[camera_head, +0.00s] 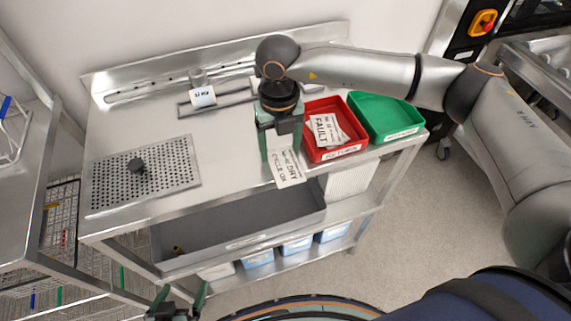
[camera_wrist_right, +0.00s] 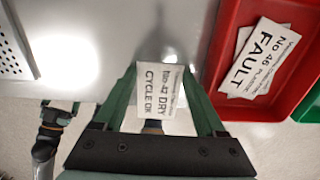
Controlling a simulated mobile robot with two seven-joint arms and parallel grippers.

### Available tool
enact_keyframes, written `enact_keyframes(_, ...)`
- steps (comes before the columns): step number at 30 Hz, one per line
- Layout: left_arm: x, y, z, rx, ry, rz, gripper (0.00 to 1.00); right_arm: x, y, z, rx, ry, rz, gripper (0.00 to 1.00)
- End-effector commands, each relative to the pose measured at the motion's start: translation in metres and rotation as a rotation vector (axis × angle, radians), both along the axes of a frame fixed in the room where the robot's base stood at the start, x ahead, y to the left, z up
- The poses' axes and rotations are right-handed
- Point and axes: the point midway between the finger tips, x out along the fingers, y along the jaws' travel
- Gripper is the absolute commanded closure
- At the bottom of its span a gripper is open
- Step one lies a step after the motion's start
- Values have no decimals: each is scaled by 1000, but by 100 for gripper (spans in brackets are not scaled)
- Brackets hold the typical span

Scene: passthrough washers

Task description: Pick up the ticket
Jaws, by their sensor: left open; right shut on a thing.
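A white ticket printed "DRY CYCLE OK" (camera_head: 288,170) hangs from my right gripper (camera_head: 281,150) over the front part of the steel table. It also shows in the right wrist view (camera_wrist_right: 160,92), lying between the two green fingers. My right gripper is shut on it; the exact pinch line is hard to see. My left gripper (camera_head: 178,301) is open and empty at the bottom edge of the head view, below the table's front edge.
A red tray (camera_head: 353,133) holds several "FAULT" tickets. A green tray (camera_head: 391,121) to its right looks empty. A white tag (camera_head: 203,97) stands near a dark frame at the back. A perforated plate (camera_head: 170,175) with a dark knob lies at left. A grey drawer (camera_head: 235,222) sits below.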

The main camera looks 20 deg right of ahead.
Motion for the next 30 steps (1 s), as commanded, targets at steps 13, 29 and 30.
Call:
enact_keyframes(13,0,0,0,0,1,0,0,0,-1,2,-3,2,-3,79)
enact_keyframes(29,-1,0,-13,0,1,0,0,-41,-4,82,1,-6,3,79)
enact_keyframes(30,-1,0,-14,0,2,0,0,-49,-6,91,0,-5,3,79)
